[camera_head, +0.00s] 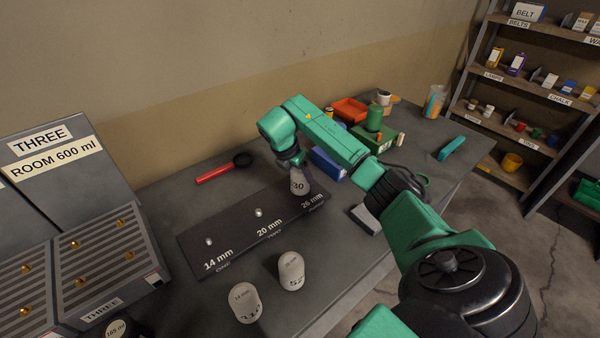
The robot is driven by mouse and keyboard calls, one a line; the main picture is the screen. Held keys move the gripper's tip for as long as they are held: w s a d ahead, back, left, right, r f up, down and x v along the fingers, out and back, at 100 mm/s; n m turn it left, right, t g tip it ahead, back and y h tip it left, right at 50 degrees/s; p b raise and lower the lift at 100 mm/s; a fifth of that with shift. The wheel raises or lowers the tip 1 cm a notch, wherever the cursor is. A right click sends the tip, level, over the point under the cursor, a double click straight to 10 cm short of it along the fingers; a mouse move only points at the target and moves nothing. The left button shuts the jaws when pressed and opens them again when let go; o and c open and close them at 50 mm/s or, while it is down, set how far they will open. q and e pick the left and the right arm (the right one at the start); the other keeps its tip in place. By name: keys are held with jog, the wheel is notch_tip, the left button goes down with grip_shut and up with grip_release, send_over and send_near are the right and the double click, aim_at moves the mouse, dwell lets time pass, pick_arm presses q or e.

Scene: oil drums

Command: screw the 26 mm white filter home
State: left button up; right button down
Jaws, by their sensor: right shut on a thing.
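My right gripper (292,161) points down and is shut on a white filter (300,184) marked "30". The filter is upright at the 26 mm end of the dark board (235,238). Its lower end meets the board in this view, and the stud under it is hidden. The 14 mm stud (209,242) and the 20 mm stud (258,212) on the board are bare. Two other white filters (245,302) (291,271) stand on the table in front of the board. My left gripper is not in view.
A red-handled tool (222,168) lies behind the board. A blue box (328,163), a green can (373,118) and a red tray (350,110) stand at the back right. Ribbed drain trays (105,255) are at the left.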

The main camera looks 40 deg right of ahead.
jog(key=m+g, duration=0.1)
jog(key=m, duration=0.3)
jog(key=shift+f+m+g+b, duration=0.15)
jog(key=shift+m+g+b, duration=0.15)
jog(key=shift+g+b, duration=0.1)
jog(key=shift+m, duration=0.4)
jog(key=m+g+b, duration=0.1)
jog(key=m, duration=0.1)
jog(key=m+g+y+b, duration=0.1)
jog(key=m, duration=0.2)
jog(key=shift+f+b, duration=0.15)
jog(key=shift+b, duration=0.2)
jog(key=shift+m+y, duration=0.3)
jog(key=shift+m, duration=0.3)
jog(key=shift+r, duration=0.2)
